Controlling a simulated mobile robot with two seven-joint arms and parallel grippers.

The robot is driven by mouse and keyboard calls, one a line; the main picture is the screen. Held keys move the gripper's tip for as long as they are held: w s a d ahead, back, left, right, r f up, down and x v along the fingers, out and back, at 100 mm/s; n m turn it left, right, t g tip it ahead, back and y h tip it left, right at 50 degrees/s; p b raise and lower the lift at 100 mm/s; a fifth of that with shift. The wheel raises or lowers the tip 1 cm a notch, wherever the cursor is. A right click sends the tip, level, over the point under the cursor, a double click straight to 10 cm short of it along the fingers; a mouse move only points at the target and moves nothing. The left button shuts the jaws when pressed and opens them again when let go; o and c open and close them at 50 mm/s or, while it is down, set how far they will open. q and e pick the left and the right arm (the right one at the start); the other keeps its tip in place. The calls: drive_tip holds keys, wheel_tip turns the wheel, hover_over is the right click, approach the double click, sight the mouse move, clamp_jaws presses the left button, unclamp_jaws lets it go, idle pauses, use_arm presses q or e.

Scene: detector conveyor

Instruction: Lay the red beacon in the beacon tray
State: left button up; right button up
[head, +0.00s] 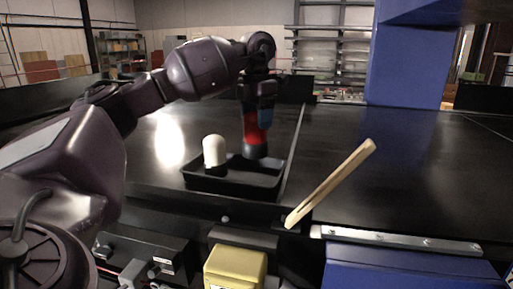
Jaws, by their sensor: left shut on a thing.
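The red beacon (254,132), red with a dark base, is upright in my left gripper (259,108), whose arm comes in from the left and reaches down from above. The jaws are shut on its upper part. The beacon is over the right back part of the black beacon tray (230,188). I cannot tell whether its base touches the tray floor. A cream-white domed beacon (214,150) on a dark base stands upright in the left part of the tray. My right gripper is out of view.
The tray is on a dark, glossy conveyor surface (390,180). A wooden stick (332,184) slants up to the right of the tray. A blue column (408,65) rises behind at the right. A yellow box (235,267) is in front. The surface at the right is clear.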

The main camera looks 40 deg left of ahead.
sight(257, 145)
use_arm(q)
drive_tip(key=shift+f, duration=3.8)
drive_tip(key=shift+f, duration=0.2)
drive_tip(key=o, duration=1)
drive_tip(key=shift+o, duration=0.2)
drive_tip(key=shift+r, duration=0.1)
wheel_tip(257, 145, up, 12)
drive_tip(key=shift+r+b, duration=0.1)
drive_tip(key=shift+b, duration=0.2)
